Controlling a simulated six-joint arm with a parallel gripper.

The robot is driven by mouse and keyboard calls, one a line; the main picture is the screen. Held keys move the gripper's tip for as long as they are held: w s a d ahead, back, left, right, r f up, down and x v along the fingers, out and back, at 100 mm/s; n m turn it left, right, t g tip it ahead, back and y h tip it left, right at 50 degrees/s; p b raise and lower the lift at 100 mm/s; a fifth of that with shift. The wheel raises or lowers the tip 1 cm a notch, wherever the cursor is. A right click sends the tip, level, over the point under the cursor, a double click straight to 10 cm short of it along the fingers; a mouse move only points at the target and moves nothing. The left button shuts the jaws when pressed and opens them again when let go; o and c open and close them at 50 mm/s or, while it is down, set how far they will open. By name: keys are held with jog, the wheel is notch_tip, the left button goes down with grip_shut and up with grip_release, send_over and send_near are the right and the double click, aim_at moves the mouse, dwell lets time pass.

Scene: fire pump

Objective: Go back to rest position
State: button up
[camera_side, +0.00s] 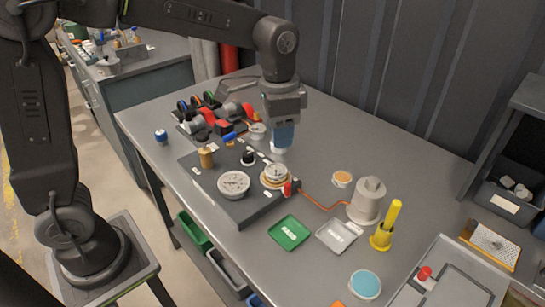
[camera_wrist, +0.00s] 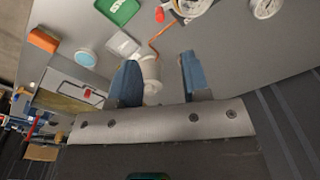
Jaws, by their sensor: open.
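My gripper (camera_side: 283,140) hangs fingers-down above the back of the dark pump panel (camera_side: 243,213). Its two blue fingers stand apart in the wrist view (camera_wrist: 158,62), with a clear gap between them. A pale cylinder (camera_wrist: 151,70) shows beyond the gap, apart from the fingers. The panel carries two round dials, one on the left (camera_side: 233,183) and one on the right (camera_side: 275,175), plus a brass-coloured post (camera_side: 206,157), a black knob (camera_side: 248,157) and a red piece (camera_side: 287,189). A white piece shows just below my fingertips; I cannot tell whether they touch.
A green tray (camera_side: 289,233), a grey tray (camera_side: 337,236), a pale grey domed cylinder (camera_side: 367,202) and a yellow upright handle (camera_side: 391,222) stand right of the panel. Colourful parts (camera_side: 207,117) crowd behind it. A dark corrugated wall (camera_side: 410,80) rises behind the table.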

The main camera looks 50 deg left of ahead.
jog(key=s+a+r+n+t, duration=0.1)
jog(key=s+a+n+t, duration=0.1)
jog(key=s, duration=0.7)
jog(key=s+a+r+n+t, duration=0.1)
jog(key=s+a+n+t, duration=0.2)
jog(key=s, duration=0.6)
jog(key=shift+a+n, duration=0.6)
jog(key=shift+a, duration=0.2)
